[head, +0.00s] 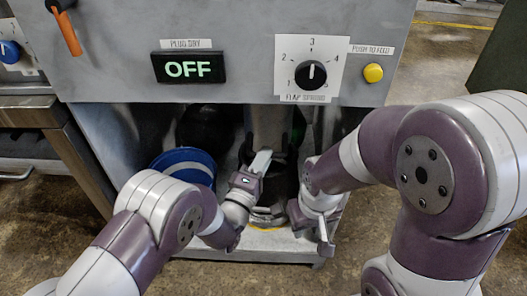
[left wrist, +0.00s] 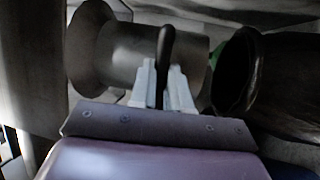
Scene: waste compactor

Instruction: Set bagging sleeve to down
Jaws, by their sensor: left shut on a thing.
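The bagging sleeve appears to be the grey metal tube (left wrist: 140,62) with a flared end, seen in the left wrist view. In the head view a grey tube (head: 268,125) hangs under the machine front, partly hidden by my left gripper. A slim black handle (left wrist: 165,50) stands in front of the tube. My left gripper (left wrist: 163,85) is shut on this handle; in the head view the gripper (head: 259,164) reaches in below the panel. My right gripper (head: 322,236) is to the right of it, low by the opening.
The panel has an OFF display (head: 188,67), a dial (head: 311,75) and a yellow button (head: 373,73). An orange-handled lever (head: 67,32) is at upper left. A blue bucket (head: 186,159) stands left of my left gripper. A dark round opening (left wrist: 232,75) lies right of the tube.

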